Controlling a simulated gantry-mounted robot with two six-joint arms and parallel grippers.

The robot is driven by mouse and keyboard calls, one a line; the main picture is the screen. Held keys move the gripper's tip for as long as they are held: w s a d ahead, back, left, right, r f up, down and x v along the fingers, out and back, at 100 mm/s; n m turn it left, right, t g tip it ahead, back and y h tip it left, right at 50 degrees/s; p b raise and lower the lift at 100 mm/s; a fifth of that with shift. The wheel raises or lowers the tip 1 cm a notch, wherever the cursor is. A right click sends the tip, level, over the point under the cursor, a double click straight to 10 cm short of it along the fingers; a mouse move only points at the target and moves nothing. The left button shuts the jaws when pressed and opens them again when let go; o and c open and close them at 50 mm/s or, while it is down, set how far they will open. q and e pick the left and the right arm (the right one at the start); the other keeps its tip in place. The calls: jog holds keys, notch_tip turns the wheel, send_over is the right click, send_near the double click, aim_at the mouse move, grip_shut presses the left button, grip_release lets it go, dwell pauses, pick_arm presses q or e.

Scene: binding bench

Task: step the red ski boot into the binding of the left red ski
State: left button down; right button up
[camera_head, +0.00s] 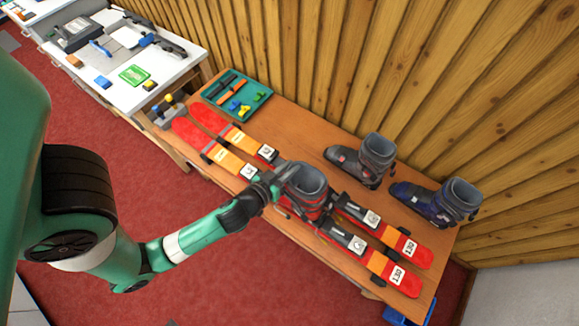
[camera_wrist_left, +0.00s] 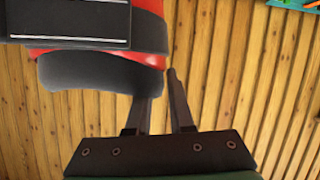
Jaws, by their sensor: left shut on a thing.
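The red ski boot (camera_head: 309,199), with a dark grey cuff, is at the middle of the bench in the head view. My left gripper (camera_head: 275,184) is shut on its cuff side. In the left wrist view the boot (camera_wrist_left: 105,72) fills the upper left, beside the fingers (camera_wrist_left: 163,100). Two red and orange skis lie side by side; the near one (camera_head: 222,157) and the far one (camera_head: 234,134) both run under or behind the boot. The boot hides their middle and part of the bindings, so I cannot tell whether its sole touches a binding. My right gripper is out of view.
A grey boot (camera_head: 362,162) and a blue boot (camera_head: 435,202) stand behind the skis near the wood wall. A green tray (camera_head: 262,92) with small parts lies at the bench's (camera_head: 300,135) back left. A white table (camera_head: 135,95) with tools stands farther left.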

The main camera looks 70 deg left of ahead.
pick_arm(q)
jog(key=shift+a+r+p, duration=0.25)
jog(key=shift+p, duration=0.05)
jog(key=shift+s+f+b, duration=0.1)
jog(key=shift+f+b, duration=1.8)
jog(key=shift+f, duration=0.05)
dwell(0.4)
jog(key=c, duration=0.9)
grip_release()
jog(key=shift+o, duration=0.9)
jog(key=shift+o, duration=0.6)
jog(key=shift+s+f, duration=0.1)
jog(key=shift+f, duration=0.05)
jog(key=o, duration=0.4)
jog(key=shift+c, duration=0.2)
